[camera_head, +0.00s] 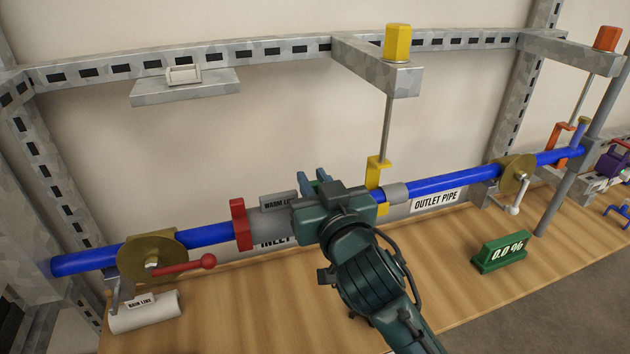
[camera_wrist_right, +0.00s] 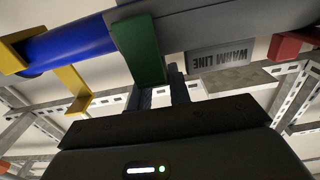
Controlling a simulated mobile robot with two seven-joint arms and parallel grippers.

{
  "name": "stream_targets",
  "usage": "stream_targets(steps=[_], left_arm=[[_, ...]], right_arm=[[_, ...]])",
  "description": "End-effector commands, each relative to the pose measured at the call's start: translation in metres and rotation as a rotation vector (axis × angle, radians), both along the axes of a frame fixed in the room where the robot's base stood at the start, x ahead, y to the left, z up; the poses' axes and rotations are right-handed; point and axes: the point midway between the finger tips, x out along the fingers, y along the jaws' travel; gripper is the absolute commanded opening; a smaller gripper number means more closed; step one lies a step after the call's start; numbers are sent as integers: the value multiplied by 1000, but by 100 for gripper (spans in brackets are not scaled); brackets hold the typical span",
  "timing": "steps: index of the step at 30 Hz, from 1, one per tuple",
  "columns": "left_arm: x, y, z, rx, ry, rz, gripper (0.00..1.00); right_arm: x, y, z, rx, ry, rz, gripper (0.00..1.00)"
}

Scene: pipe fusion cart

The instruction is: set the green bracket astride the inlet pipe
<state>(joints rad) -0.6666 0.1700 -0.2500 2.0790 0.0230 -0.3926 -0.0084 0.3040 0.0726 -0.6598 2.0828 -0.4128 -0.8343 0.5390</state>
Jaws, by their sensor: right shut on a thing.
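The green bracket (camera_wrist_right: 140,48) shows in the right wrist view as an upright plate across the grey pipe section (camera_wrist_right: 192,24). I cannot tell whether it rests on the pipe. My right gripper (camera_wrist_right: 166,95) is shut on its edge. In the head view the right gripper (camera_head: 315,186) is over the middle of the pipe line, and its body hides the bracket. The blue inlet pipe (camera_head: 205,235) runs left from a red bracket (camera_head: 240,224), above a partly covered "INLET" label (camera_head: 272,241). My left gripper is out of view.
A yellow bracket (camera_head: 375,172) hangs on a rod close right of my gripper. The blue outlet pipe (camera_head: 450,181) continues right. A green "0.0 %" sign (camera_head: 490,262) stands on the wooden bench (camera_head: 250,325).

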Motion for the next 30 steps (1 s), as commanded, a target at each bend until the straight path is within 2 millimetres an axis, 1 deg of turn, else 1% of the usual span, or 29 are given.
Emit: stream_targets(steps=[30], left_arm=[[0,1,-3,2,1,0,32]], right_arm=[[0,0,-5,0,0,0,0]])
